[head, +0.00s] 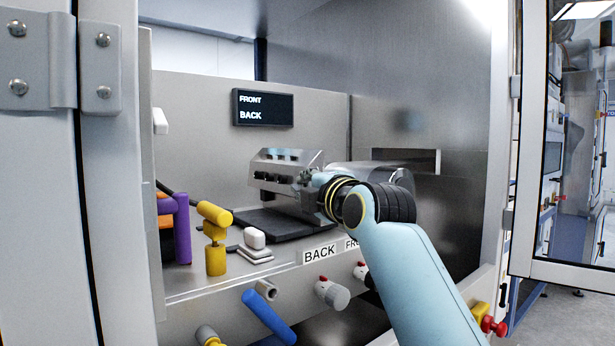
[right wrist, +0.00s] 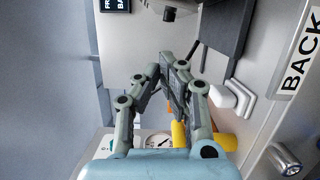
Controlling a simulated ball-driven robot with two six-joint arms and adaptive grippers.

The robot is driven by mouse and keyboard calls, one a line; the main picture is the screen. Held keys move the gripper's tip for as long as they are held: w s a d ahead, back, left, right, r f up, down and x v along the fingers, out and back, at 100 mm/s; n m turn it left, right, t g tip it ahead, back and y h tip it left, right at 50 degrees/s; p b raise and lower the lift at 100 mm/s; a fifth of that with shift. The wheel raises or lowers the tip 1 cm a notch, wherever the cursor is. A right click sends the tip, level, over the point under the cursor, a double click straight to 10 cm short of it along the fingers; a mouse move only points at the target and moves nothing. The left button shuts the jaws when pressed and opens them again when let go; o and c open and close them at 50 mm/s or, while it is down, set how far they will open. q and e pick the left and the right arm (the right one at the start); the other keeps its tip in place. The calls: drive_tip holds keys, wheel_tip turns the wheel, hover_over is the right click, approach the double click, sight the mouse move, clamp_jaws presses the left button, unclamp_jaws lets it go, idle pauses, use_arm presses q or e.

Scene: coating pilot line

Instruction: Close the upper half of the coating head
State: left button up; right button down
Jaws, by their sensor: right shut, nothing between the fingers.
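The coating head (head: 285,168) is a silvery metal block with a row of dark knobs along its sloping face, seen in the head view inside the enclosure. Its right part is hidden behind my right gripper and wrist. I cannot tell how far its upper half stands open. My right gripper (head: 314,196) is in front of the coating head's right end; whether it touches is unclear. In the right wrist view the gripper (right wrist: 168,82) has its fingers together with nothing between them. My left gripper is not in view.
A dark flat plate (head: 268,224) lies below the head. Yellow (head: 215,258) and purple (head: 182,228) handles and a white stacked block (head: 255,243) stand left. A blue handle (head: 268,316) and knobs line the front panel. A display (head: 263,108) reads FRONT and BACK.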

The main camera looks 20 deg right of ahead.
drive_tip(key=w+d+p, duration=0.3)
drive_tip(key=w+p, duration=0.1)
drive_tip(key=w, duration=0.5)
drive_tip(key=shift+r, duration=0.15)
drive_tip(key=shift+d, duration=0.15)
